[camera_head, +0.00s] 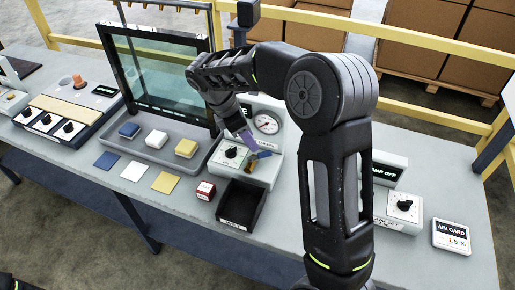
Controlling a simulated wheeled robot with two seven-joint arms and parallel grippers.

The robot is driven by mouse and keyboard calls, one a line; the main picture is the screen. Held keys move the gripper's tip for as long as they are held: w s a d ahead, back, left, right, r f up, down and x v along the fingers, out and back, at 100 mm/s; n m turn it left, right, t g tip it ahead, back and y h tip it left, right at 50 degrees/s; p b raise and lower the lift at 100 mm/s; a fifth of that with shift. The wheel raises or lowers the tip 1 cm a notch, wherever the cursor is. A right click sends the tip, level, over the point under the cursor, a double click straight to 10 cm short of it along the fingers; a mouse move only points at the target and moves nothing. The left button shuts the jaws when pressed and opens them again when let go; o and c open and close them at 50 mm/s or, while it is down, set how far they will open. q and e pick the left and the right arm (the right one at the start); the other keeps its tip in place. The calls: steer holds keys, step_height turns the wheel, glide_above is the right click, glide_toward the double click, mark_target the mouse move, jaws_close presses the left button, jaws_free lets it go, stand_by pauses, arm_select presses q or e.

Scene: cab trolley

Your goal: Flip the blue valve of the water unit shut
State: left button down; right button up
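The water unit (220,168) is a pale grey box with a round pressure gauge (266,123) at its back and a black knob (231,152) on top. Its blue valve (262,155) is a small lever above a brass-coloured fitting, on the right part of the box. My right arm reaches over the table from the lower right. My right gripper (249,143) points down close to the blue valve, seemingly at its near end. The arm hides part of the unit, and I cannot tell whether the fingers touch the lever or how far apart they are.
A black bin (241,205) and a red-and-white box (205,190) stand in front of the unit. A grey tray (148,149) with coloured blocks and a glass screen (160,75) are to the left. A dial box (398,212) and an aim card (452,236) are at the right.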

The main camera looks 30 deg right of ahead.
mark_target(260, 154)
steer(key=p+x, duration=0.1)
steer(key=x, duration=0.5)
steer(key=shift+s+d+f, duration=0.1)
steer(key=shift+d+f, duration=0.05)
steer(key=shift+f, duration=0.15)
steer(key=shift+c, duration=0.6)
jaws_close()
